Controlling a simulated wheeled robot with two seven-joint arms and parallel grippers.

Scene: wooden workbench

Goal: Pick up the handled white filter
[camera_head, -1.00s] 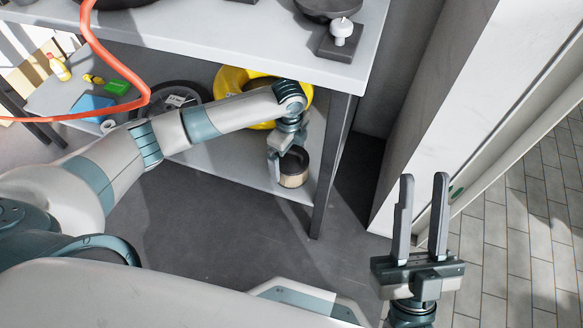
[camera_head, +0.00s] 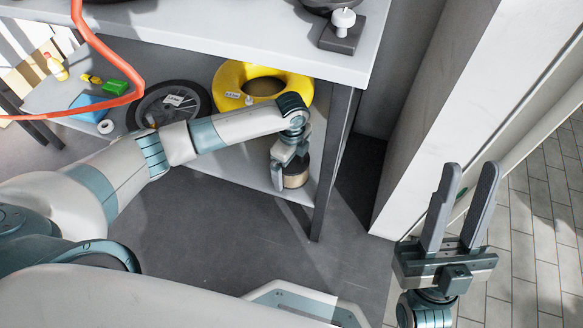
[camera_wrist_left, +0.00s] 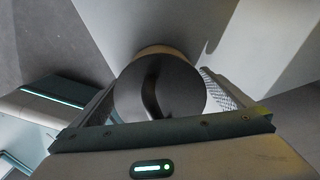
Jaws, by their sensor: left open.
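A short round filter (camera_head: 295,180) with a dark top and a pale side stands on the lower shelf near its front right corner. The left wrist view shows its dark round top (camera_wrist_left: 165,90) between my fingers, with a dark curved mark that may be the handle or a shadow. My left gripper (camera_head: 288,172) is open and points down, with its fingers on either side of the filter; contact is not clear. My right gripper (camera_head: 468,172) is open and empty, pointing up, away from the shelf at the right.
The grey table leg (camera_head: 335,160) stands just right of the filter. A yellow ring (camera_head: 233,78) and a black wheel (camera_head: 140,108) lie behind on the lower shelf (camera_head: 235,162). A white pillar (camera_head: 425,130) stands further right.

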